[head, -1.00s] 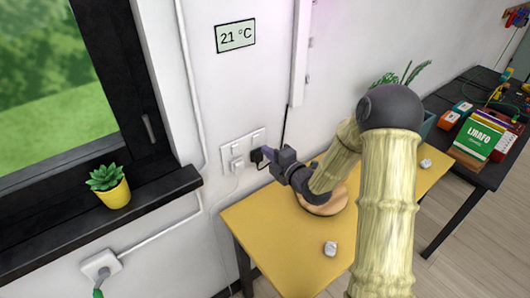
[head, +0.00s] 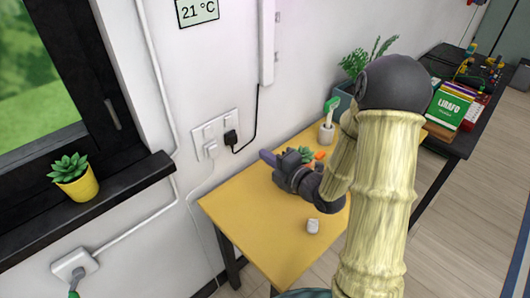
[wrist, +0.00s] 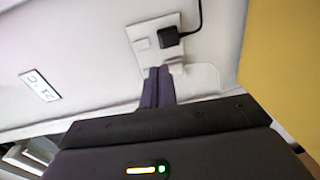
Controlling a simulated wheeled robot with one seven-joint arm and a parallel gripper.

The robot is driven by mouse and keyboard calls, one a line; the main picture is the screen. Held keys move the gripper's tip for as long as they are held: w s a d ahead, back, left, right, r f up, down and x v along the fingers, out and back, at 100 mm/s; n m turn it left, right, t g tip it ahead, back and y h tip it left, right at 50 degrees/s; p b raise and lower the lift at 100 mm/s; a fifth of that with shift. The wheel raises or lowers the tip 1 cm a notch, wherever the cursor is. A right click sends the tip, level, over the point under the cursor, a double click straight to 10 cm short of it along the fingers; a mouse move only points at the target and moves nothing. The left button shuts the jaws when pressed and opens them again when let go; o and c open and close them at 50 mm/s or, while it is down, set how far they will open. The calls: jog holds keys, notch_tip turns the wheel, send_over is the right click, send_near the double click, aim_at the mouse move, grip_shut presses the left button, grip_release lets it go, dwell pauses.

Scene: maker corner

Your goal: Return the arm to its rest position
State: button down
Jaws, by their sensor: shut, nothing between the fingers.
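My gripper (head: 267,158) is above the yellow table (head: 232,205), near its wall side, apart from the wall. Its purple fingers are together and empty; they also show shut in the wrist view (wrist: 157,84). My arm is bent and reaches down from the right of the head view. A black plug (head: 231,138) sits in the white wall socket plate (head: 211,128), beyond the fingertips and apart from them. The plug also shows in the wrist view (wrist: 169,37), and its cord runs up the wall.
A small white object (head: 313,226) lies on the table. A cup with a green-topped item (head: 327,131), an orange item (head: 320,155) and a leafy plant (head: 365,60) are near my arm. A succulent (head: 73,178) stands on the sill at left. A dark table with books (head: 450,108) is at right.

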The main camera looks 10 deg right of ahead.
jog(key=s+d+r+m+g+h+p, duration=0.2)
jog(key=s+m+g+h+p, duration=0.2)
jog(key=s+m, duration=0.4)
jog(key=s+d+r+m+g+h+p, duration=0.3)
jog(key=s+m+g+h, duration=0.2)
jog(key=m, duration=1.1)
jog(key=s+g, duration=0.2)
jog(key=s, duration=0.2)
jog(key=shift+s+m+h+p, duration=0.2)
jog(key=shift+m+h+p, duration=0.1)
jog(key=shift+m+p, duration=0.1)
jog(key=shift+w+d+r, duration=0.1)
jog(key=shift+d, duration=0.15)
